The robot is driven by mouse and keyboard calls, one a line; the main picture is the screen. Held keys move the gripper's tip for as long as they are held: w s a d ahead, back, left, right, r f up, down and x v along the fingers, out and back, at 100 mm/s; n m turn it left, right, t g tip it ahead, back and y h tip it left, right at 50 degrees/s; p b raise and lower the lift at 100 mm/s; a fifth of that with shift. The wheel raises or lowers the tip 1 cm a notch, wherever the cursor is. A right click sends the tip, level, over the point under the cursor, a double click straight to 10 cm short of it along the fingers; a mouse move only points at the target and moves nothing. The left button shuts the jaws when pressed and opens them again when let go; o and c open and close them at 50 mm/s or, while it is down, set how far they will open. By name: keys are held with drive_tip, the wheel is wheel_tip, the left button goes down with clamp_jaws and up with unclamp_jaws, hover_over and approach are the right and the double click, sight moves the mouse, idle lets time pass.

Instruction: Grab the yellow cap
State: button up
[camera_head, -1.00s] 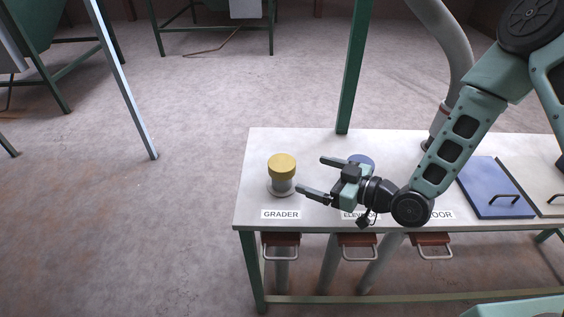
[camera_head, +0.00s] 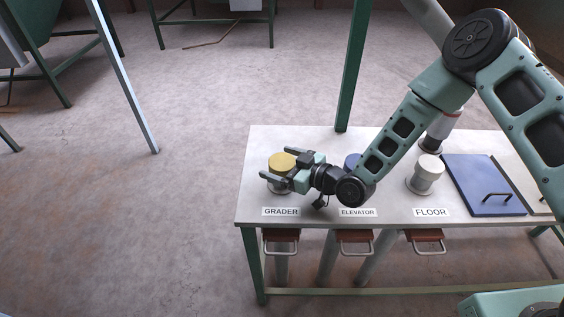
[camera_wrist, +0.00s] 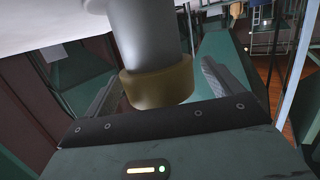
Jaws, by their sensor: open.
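The yellow cap (camera_head: 282,161) sits on top of a grey pipe stub behind the GRADER label, at the left end of the white table. My gripper (camera_head: 270,164) is open, with its two fingers reaching left on either side of the cap. In the wrist view the cap (camera_wrist: 158,84) shows as a dull yellow band on the grey pipe, between the open fingers (camera_wrist: 163,85). I cannot tell whether either finger touches it.
A blue cap (camera_head: 352,160) behind the ELEVATOR label is partly hidden by my arm. A white cap (camera_head: 430,166) stands behind the FLOOR label. A blue panel with a handle (camera_head: 483,186) lies at the right. A green post (camera_head: 352,75) rises behind the white table (camera_head: 325,138).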

drive_tip(key=c, duration=1)
